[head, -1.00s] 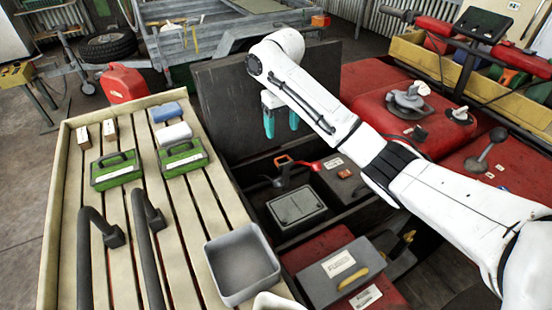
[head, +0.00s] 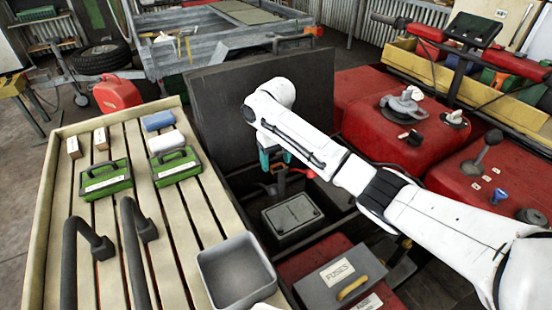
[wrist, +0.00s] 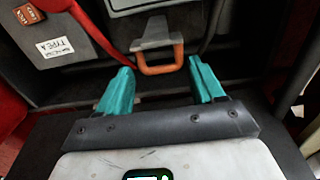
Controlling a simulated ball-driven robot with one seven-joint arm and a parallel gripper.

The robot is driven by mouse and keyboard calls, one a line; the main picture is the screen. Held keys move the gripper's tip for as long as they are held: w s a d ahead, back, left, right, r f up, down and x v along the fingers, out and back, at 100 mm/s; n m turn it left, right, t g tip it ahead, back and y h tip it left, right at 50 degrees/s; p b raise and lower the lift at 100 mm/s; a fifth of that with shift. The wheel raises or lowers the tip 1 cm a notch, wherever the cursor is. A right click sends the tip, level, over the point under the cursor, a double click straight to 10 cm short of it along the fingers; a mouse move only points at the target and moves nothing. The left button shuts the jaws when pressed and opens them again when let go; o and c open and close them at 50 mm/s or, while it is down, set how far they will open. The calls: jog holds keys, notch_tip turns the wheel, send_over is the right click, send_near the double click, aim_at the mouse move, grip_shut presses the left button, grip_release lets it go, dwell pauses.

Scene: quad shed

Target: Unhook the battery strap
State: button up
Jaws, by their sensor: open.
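The battery (head: 291,214), a dark box with a grey lid, sits in the open bay below the raised dark lid. In the wrist view, an orange loop handle (wrist: 160,70) hangs from a grey clip (wrist: 157,34) beside what looks like the battery's edge (wrist: 140,6). A red strap (wrist: 98,38) runs to its left. My gripper (wrist: 160,66) is open, with its teal fingers on either side of the orange loop and apart from it. In the head view, my arm partly hides my gripper (head: 276,160) and the hook area; whether the strap is hooked cannot be told.
A raised dark panel (head: 240,100) stands behind my gripper. A slatted bench (head: 75,240) on the left holds green blocks, hoses and a grey bin (head: 236,268). A fuse box (head: 340,277) stands in front of the battery. Red bodywork (head: 355,120) lies to the right.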

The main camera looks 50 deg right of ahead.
grip_shut()
jog(key=shift+w+d+f+p, duration=0.15)
jog(key=shift+w+d+p, duration=0.1)
jog(key=shift+w+p, duration=0.35)
dwell(0.4)
grip_release()
jog(key=shift+d, duration=0.1)
